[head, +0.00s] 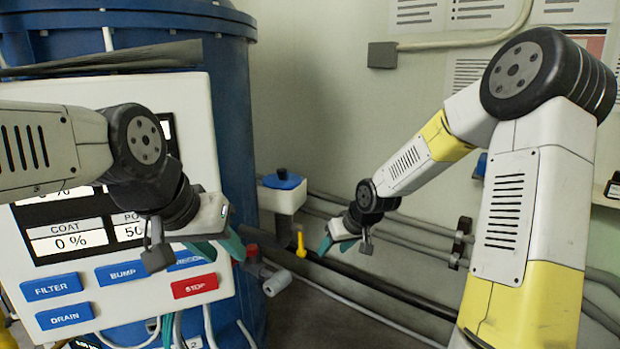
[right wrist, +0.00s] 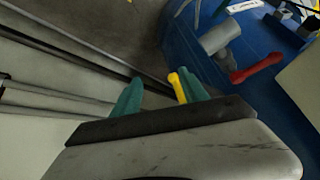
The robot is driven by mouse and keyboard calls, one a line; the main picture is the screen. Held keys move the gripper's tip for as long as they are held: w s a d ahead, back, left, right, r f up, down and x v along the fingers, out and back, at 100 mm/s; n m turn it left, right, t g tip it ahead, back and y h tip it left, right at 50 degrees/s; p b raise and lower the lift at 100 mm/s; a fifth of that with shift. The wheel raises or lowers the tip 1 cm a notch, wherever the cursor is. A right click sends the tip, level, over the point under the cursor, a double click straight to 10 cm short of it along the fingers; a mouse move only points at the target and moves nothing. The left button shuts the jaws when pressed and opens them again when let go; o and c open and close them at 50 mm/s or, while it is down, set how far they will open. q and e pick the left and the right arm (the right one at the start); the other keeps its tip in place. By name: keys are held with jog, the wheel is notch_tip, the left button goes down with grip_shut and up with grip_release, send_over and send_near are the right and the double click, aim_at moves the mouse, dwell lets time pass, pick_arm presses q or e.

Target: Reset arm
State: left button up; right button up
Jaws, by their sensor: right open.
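My left gripper (head: 222,252) hangs in front of the control panel's right edge in the head view. Its teal fingers are apart, with nothing seen between them. My right gripper (head: 338,246) is in front of the wall, right of a yellow valve handle (head: 300,243). In the right wrist view its teal fingers (right wrist: 160,95) are spread. The yellow handle (right wrist: 178,85) shows near the right-hand finger there, but the head view shows a gap between handle and gripper. Both arms are raised and bent.
The white control panel (head: 215,145) with blue buttons and a red STOP button (head: 195,286) stands before a blue tank (head: 235,90). A red handle (right wrist: 256,68) and grey pipe end (head: 277,283) are low beside the tank. Dark pipes (head: 390,285) run along the wall.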

jog(key=s+d+r+m+h, duration=0.1)
jog(key=s+d+r+h, duration=0.15)
jog(key=s+r, duration=0.45)
jog(key=s+d+r+m+h, duration=0.1)
jog(key=s+d+r, duration=0.3)
jog(key=s+r, duration=0.25)
jog(key=s+r+m+y, duration=0.1)
jog(key=s+r, duration=0.1)
jog(key=s, duration=0.4)
jog(key=s+d+r+m+y, duration=0.1)
jog(key=s+r, duration=0.2)
jog(key=s, duration=0.4)
jog(key=shift+s+t, duration=0.25)
jog(key=shift+t, duration=0.15)
